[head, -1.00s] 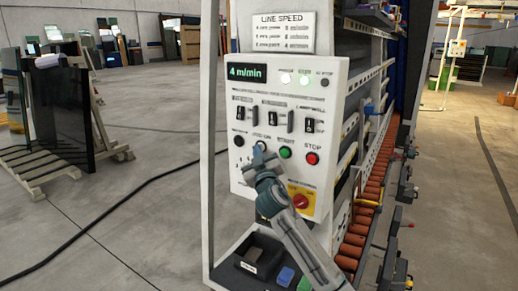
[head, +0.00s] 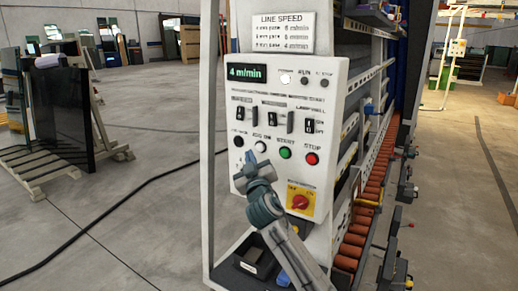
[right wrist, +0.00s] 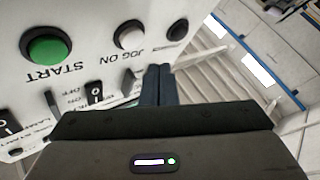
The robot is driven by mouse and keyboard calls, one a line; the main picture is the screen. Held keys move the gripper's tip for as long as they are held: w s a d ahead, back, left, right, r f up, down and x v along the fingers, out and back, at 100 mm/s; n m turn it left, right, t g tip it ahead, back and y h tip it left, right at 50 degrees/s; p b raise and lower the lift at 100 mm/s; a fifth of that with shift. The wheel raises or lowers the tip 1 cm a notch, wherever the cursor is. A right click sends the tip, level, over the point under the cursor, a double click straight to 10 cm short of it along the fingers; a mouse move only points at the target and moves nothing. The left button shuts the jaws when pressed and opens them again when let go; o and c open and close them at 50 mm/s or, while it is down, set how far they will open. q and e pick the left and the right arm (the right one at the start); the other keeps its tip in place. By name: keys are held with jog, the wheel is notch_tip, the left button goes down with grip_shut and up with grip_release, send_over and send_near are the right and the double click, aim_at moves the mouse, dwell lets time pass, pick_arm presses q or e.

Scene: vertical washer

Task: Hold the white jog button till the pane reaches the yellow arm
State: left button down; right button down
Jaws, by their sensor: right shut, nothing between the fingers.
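The white jog button (head: 260,146), labelled JOG ON, is on the white control panel (head: 325,185), left of the green START button (head: 285,152). My right gripper (head: 252,158) is shut and empty, its tips just below and left of the jog button. In the right wrist view the shut fingers (right wrist: 157,72) show apart from the white button (right wrist: 130,36), with the green START button (right wrist: 45,46) farther left. I cannot make out the pane in the washer or the yellow arm. My left gripper is not in view.
A red STOP button (head: 312,159) and a red switch on a yellow plate (head: 300,202) share the panel. The display (head: 246,72) reads 4 m/min. A roller conveyor (head: 372,190) runs right of the panel. Dark glass (head: 74,118) stands on a rack at left.

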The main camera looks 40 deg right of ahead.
jog(key=shift+s+a, duration=0.25)
jog(key=shift+a, duration=0.4)
jog(key=shift+s+a, duration=0.25)
jog(key=shift+a, duration=0.35)
